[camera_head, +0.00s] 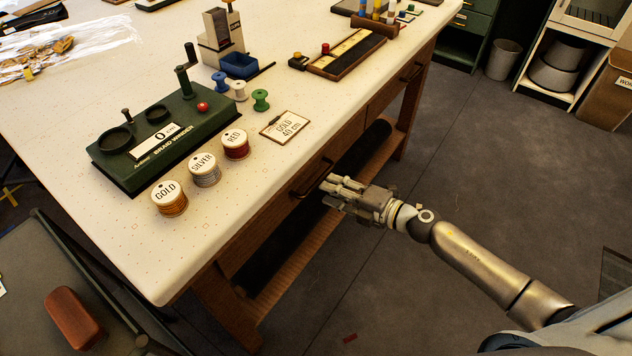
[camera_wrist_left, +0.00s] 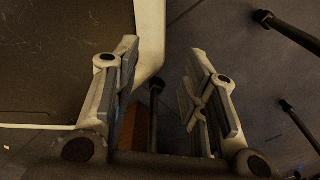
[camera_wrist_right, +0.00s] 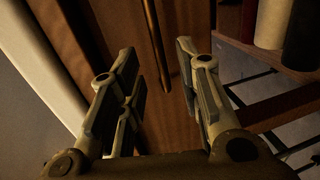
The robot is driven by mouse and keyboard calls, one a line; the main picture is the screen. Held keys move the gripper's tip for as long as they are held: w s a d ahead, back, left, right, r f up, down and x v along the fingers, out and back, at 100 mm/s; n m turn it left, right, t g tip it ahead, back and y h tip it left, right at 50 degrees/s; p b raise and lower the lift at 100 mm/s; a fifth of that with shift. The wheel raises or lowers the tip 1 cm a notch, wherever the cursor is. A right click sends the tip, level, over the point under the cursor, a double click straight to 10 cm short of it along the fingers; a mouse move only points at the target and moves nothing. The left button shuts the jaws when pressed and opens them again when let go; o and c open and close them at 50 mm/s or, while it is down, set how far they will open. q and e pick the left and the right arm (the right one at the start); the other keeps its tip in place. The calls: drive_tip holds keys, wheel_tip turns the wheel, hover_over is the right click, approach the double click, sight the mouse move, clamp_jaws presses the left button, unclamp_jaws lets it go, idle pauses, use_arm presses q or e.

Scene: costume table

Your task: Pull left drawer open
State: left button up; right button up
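The left drawer's dark bar handle (camera_head: 312,180) is on the table's front side, below the tabletop edge. The drawer front looks flush with the table, with no clear gap. My right gripper (camera_head: 330,184) is at this handle, and its fingers hide part of it. In the right wrist view the handle (camera_wrist_right: 156,40) runs between the two spread fingers of the right gripper (camera_wrist_right: 157,50), with space on both sides. The wooden front (camera_wrist_right: 190,95) lies behind it. My left gripper (camera_wrist_left: 162,50) is open and empty in the left wrist view, and is not in the head view.
The right drawer handle (camera_head: 411,73) is farther along the same side. A low shelf (camera_head: 285,262) with a dark roll (camera_head: 277,245) lies below the drawers. Labelled spools (camera_head: 205,170) and a green braid winder (camera_head: 160,140) stand on the tabletop. The floor (camera_head: 420,300) nearby is mostly clear.

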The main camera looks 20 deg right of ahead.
sight(316, 182)
drive_tip(key=x, duration=0.5)
drive_tip(key=shift+w+a, duration=0.25)
drive_tip(key=shift+w, duration=0.1)
use_arm(q)
drive_tip(key=shift+w+d+r, duration=0.2)
drive_tip(key=shift+w+d, duration=0.1)
drive_tip(key=shift+w, duration=0.45)
drive_tip(key=shift+s, duration=0.1)
drive_tip(key=shift+s, duration=0.15)
use_arm(e)
clamp_jaws()
